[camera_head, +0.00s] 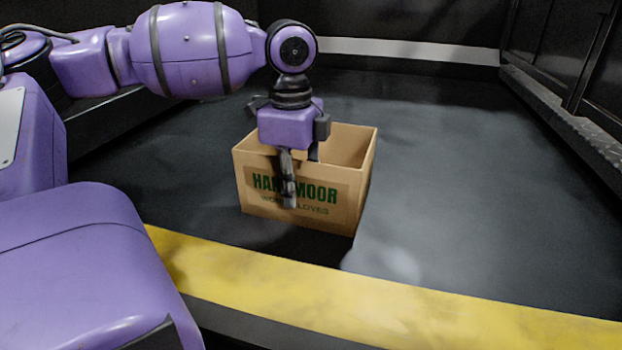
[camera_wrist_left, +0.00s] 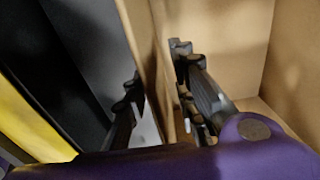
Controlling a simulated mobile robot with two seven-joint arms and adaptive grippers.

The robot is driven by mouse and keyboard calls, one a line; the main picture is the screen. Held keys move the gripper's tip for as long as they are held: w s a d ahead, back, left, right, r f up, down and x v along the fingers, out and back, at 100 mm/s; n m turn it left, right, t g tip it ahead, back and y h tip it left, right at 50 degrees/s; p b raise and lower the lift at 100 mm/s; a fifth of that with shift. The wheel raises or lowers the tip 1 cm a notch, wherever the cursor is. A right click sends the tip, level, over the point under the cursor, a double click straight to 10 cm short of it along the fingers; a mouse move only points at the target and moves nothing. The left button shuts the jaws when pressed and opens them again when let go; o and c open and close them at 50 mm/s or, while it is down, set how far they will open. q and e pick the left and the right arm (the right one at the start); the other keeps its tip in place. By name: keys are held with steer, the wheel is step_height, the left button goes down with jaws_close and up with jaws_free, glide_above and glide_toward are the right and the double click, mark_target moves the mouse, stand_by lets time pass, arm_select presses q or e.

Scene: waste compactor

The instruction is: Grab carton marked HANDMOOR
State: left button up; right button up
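The carton (camera_head: 258,200) is an open-topped brown box with green HANDMOOR lettering on its front wall. It stands upright on the dark floor. My left gripper (camera_head: 297,185) points down over the front wall, with one finger in front of the lettering and the other behind the wall. In the left wrist view, the carton wall (camera_wrist_left: 145,30) runs between the two spread fingers of the gripper (camera_wrist_left: 155,75). Gaps show beside the wall, so the gripper appears open. The inner fingertip is hidden in the head view. My right gripper is not in view.
A yellow strip (camera_head: 330,300) edges the floor in front of the carton. The dark floor (camera_head: 480,190) to the right is clear. Dark walls (camera_head: 570,50) stand at the right and back, with a pale band (camera_head: 410,50) along the back.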

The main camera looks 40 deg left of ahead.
arm_select(q)
steer(key=shift+f, duration=0.35)
steer(key=shift+c, duration=0.4)
jaws_close()
steer(key=shift+r, duration=0.15)
